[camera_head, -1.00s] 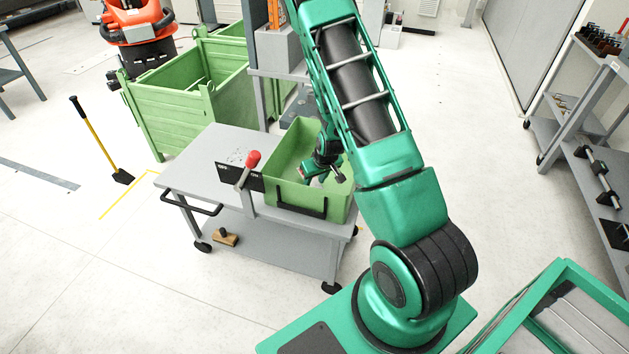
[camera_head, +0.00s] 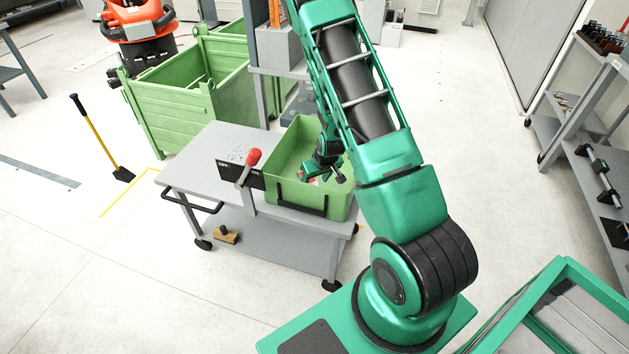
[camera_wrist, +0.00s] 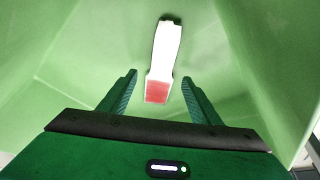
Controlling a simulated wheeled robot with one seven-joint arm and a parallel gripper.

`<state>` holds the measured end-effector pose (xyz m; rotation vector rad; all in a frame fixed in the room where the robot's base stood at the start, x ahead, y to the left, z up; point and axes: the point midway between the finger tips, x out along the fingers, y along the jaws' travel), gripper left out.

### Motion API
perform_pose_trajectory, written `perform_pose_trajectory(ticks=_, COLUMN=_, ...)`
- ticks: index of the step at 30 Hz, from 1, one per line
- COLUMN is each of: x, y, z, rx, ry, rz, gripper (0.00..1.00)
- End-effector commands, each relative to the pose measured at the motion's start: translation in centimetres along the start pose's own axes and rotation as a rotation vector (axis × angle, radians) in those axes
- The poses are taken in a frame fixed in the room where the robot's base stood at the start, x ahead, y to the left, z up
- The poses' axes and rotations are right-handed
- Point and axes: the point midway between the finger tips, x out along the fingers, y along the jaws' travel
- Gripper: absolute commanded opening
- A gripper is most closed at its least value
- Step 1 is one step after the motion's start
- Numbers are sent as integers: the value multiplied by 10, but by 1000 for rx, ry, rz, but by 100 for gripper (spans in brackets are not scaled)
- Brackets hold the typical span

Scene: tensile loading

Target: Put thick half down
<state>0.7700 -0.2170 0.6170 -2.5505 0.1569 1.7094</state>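My gripper (camera_head: 322,172) is inside the green bin (camera_head: 285,190) on the grey cart, partly hidden by my arm. In the wrist view my gripper (camera_wrist: 159,77) has its two dark green fingers spread apart. The half piece (camera_wrist: 164,55), bright white with a red end, shows between and beyond the fingertips. Its red end lies nearest my palm, with visible gaps to both fingers. Green bin walls (camera_wrist: 55,45) surround it. I cannot tell how far it is from the bin floor. The piece is hard to make out in the head view.
The grey cart (camera_head: 195,165) carries a red-knobbed lever (camera_head: 253,158) left of the bin. Large green crates (camera_head: 175,115) stand behind. A shelf rack (camera_head: 590,145) with parts is at the right. Bare cart top is free at the left.

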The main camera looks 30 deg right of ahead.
Motion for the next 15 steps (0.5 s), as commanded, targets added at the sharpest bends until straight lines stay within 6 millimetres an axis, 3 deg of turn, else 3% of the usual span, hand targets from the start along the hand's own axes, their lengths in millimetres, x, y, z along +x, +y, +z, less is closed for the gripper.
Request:
perform_pose_trajectory(ticks=8, x=-10, y=0, z=-5, rx=0, ry=2, rz=-1, gripper=57)
perform_pose_trajectory(ticks=15, x=-46, y=0, z=-6, rx=2, ry=3, rz=0, gripper=57)
